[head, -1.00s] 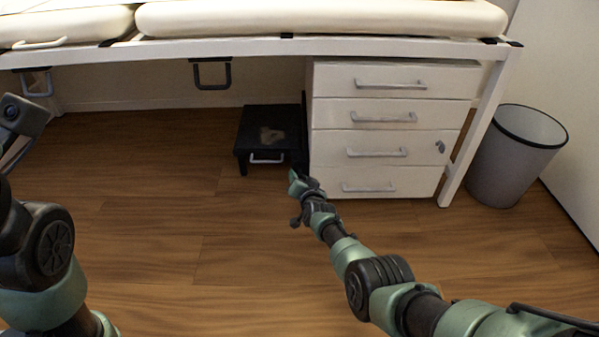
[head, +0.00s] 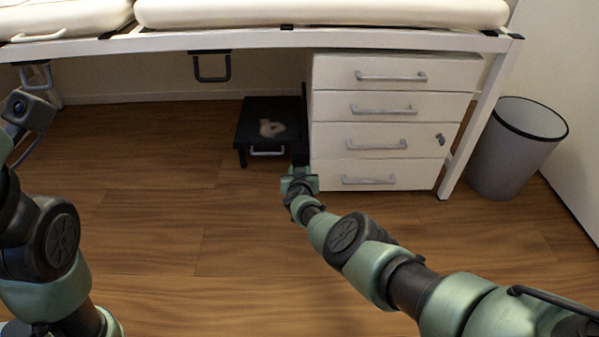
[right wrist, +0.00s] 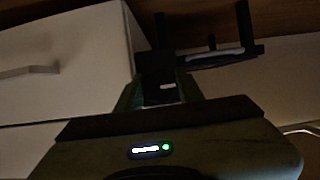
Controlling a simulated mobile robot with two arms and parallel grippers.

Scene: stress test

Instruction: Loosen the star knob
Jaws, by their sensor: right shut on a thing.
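My right gripper (head: 299,178) is low at the front left corner of the white drawer cabinet, at the foot of a narrow black upright part (head: 302,130). In the right wrist view the right gripper (right wrist: 160,92) is shut on a dark part (right wrist: 155,66) between its fingers. No star shape can be made out on that part; the fingers and the dark shadow hide its outline. My left arm (head: 45,240) stands at the left edge of the head view, and its gripper fingers do not show.
The white drawer cabinet (head: 385,135) stands close right of my right gripper. A black step stool (head: 255,110) is just behind and left. A bed frame (head: 260,40) spans above. A grey bin (head: 510,160) stands at right. The wooden floor (head: 200,220) is clear in front.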

